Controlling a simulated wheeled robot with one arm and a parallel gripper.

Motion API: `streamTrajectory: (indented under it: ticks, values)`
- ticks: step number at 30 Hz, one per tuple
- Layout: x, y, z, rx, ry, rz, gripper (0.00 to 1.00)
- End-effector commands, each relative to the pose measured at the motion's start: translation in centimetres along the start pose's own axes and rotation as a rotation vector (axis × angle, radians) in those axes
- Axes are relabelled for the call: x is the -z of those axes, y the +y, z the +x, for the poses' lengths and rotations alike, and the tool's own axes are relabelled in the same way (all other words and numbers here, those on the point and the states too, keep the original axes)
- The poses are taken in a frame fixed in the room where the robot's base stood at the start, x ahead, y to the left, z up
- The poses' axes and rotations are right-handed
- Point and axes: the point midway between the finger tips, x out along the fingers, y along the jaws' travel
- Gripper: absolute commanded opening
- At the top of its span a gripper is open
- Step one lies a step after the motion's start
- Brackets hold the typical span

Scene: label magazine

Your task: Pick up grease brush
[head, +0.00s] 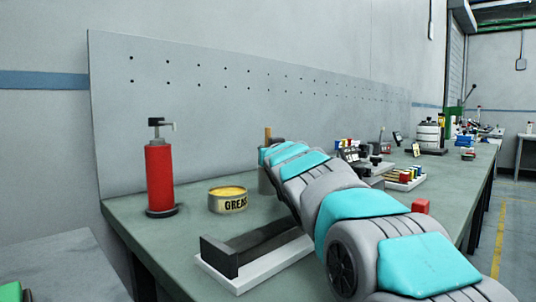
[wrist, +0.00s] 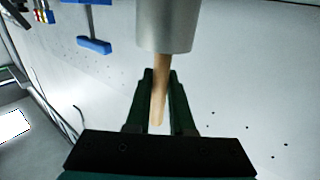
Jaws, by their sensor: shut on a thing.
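The grease brush shows as a wooden handle (wrist: 160,97) between the two dark fingers of my gripper (wrist: 161,80) in the wrist view. The gripper is shut on it. The handle runs into a grey metal cup (wrist: 167,25), which hides the brush's other end. In the head view the handle top (head: 267,133) stands upright above the grey cup (head: 264,183), just behind the end of my arm. My arm hides most of the gripper there.
A yellow grease tin (head: 228,200) and a red pump bottle (head: 160,178) stand left of the cup. A dark block on a white base (head: 236,284) lies in front. Several small coloured items (head: 405,175) and a red block (head: 421,206) are to the right. A perforated panel (head: 230,95) rises behind.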

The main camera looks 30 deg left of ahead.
Motion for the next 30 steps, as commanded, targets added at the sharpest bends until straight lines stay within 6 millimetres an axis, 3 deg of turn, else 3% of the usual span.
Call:
streamTrajectory:
  ticks: [13,30]
  values:
    - [5.6,0.0,0.0,0.000,0.001,-0.001,0.00]
    - [9.7,0.0,0.0,0.000,0.003,0.000,0.00]
